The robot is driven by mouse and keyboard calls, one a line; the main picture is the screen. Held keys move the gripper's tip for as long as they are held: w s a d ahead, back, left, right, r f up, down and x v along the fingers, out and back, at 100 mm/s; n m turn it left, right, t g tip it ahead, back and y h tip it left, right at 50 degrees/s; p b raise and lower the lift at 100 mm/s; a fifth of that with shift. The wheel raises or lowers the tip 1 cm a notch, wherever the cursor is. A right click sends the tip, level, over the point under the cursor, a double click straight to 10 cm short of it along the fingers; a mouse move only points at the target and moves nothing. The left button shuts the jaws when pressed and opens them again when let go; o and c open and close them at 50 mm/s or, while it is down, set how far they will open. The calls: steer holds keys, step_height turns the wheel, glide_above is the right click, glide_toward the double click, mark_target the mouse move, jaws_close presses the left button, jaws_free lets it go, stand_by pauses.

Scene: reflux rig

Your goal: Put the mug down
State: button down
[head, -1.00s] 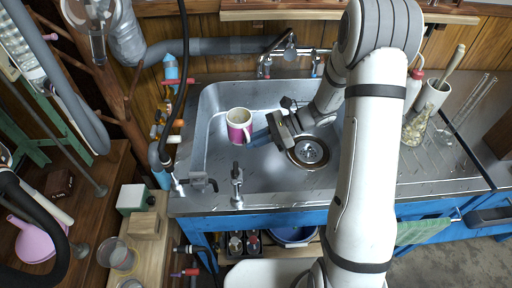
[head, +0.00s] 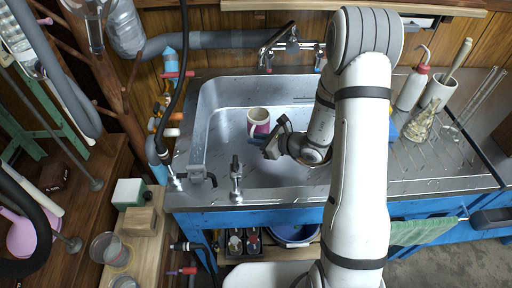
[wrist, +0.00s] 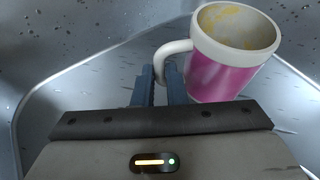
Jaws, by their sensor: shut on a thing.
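The mug (head: 259,120) is white with a broad pink band and has yellowish stains inside. It is in the sink basin area, and its handle faces my gripper. In the wrist view the mug (wrist: 226,72) stands to the right of the fingers, nearly upright with its open top showing. My gripper (wrist: 164,88) has its two blue fingers closed on the mug's handle. In the head view my gripper (head: 262,142) is just below the mug. I cannot tell whether the mug's base touches the sink floor.
The steel sink (head: 208,110) has free floor left of the mug. A faucet (head: 283,38) stands at its back edge and small valves (head: 236,178) at its front rim. A wash bottle (head: 412,90) and a container with a brush (head: 437,92) stand on the right drainboard.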

step_height(320, 180, down, 4)
steer(key=shift+r+b, duration=0.1)
steer(key=shift+b, duration=0.3)
steer(key=shift+r, duration=0.1)
steer(key=c, duration=1.5)
jaws_free()
